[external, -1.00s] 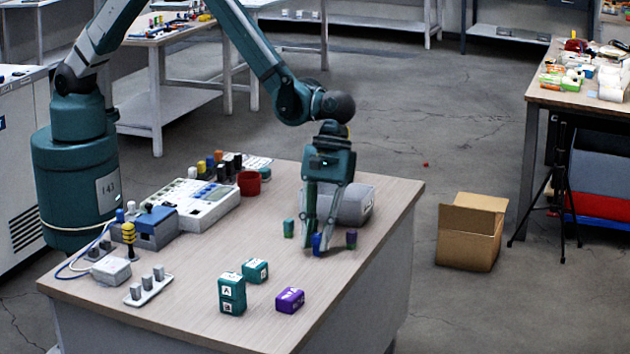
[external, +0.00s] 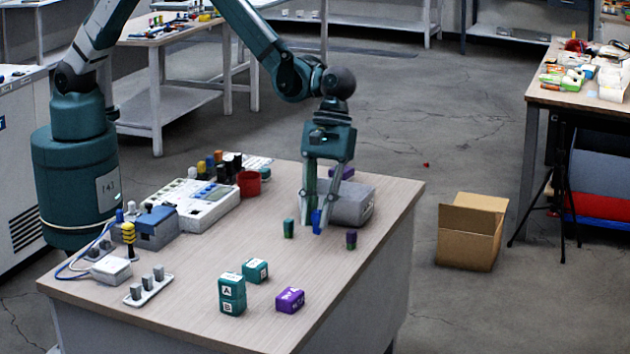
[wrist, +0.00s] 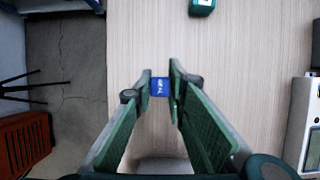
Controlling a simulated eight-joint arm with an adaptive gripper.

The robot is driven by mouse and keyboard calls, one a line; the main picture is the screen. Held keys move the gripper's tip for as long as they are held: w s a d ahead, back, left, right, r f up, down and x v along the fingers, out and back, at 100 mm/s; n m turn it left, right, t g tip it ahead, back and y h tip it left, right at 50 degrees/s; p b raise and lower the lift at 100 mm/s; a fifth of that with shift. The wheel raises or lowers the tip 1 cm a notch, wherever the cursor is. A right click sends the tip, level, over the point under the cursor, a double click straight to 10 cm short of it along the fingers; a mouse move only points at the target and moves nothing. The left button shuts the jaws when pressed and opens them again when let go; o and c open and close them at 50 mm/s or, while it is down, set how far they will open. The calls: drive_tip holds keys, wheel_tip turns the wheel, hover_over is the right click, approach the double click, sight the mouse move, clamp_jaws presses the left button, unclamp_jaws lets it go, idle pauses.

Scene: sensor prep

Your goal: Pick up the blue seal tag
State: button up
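The blue seal tag (external: 315,219) is a small blue piece, held between the fingertips of my gripper (external: 315,224), a little above the wooden table (external: 200,290). In the wrist view the blue tag (wrist: 160,87) shows pale lettering on its face, and the two green fingers of my gripper (wrist: 160,85) touch it on either side.
A grey rounded case (external: 352,205) lies close behind the gripper. Teal lettered blocks (external: 232,293) and a purple block (external: 290,300) sit toward the front. The middle of the table is mostly clear.

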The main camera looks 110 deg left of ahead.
sight(317, 212)
drive_tip(key=shift+r, duration=2.2)
